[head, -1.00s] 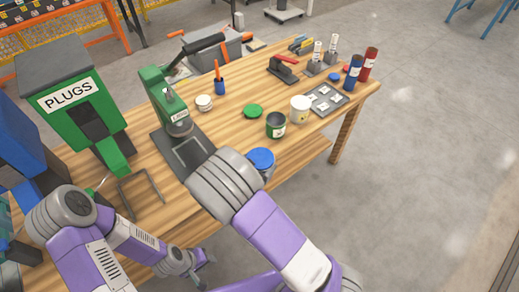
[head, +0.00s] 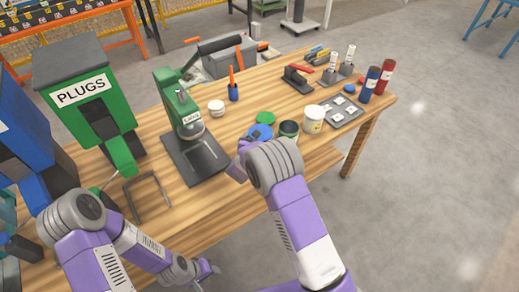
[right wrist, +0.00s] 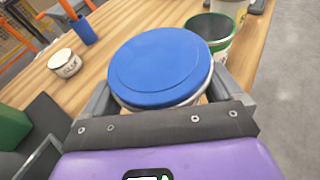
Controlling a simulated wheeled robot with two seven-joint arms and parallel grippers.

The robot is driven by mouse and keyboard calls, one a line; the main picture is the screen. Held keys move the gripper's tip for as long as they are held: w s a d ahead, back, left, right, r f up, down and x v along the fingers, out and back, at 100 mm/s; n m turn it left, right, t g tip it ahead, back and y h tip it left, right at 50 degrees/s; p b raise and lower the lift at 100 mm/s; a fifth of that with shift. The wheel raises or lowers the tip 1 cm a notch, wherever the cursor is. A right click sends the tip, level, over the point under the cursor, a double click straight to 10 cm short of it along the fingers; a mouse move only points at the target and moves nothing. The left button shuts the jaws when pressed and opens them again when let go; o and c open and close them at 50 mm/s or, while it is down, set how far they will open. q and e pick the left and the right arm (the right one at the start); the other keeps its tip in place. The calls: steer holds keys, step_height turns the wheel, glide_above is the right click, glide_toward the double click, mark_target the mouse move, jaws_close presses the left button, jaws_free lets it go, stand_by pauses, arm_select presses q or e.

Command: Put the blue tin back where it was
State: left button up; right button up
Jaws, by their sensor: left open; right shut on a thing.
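The blue tin (head: 260,131), with a flat blue lid, is between the fingers of my right gripper (head: 247,143). My right wrist hides most of its body in the head view. In the right wrist view the blue lid (right wrist: 160,66) fills the middle, with a gripper finger on each side. The tin looks upright, over the front part of the workbench (head: 225,193). I cannot tell whether its base touches the wood. My left gripper (head: 207,270) is open and empty, low in front of the bench's front edge.
An open green tin (head: 289,130) stands close right of the blue tin, with a white tin (head: 314,119) beyond. A green lid (head: 266,118) lies just behind. A green press (head: 190,130) stands left, near a small white jar (head: 216,107). A grey tray (head: 341,111) lies right.

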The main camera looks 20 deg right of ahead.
steer(key=shift+f+b, duration=0.3)
steer(key=shift+f, duration=1.95)
steer(key=shift+f, duration=0.15)
steer(key=o, duration=1.2)
steer(key=shift+c, duration=0.2)
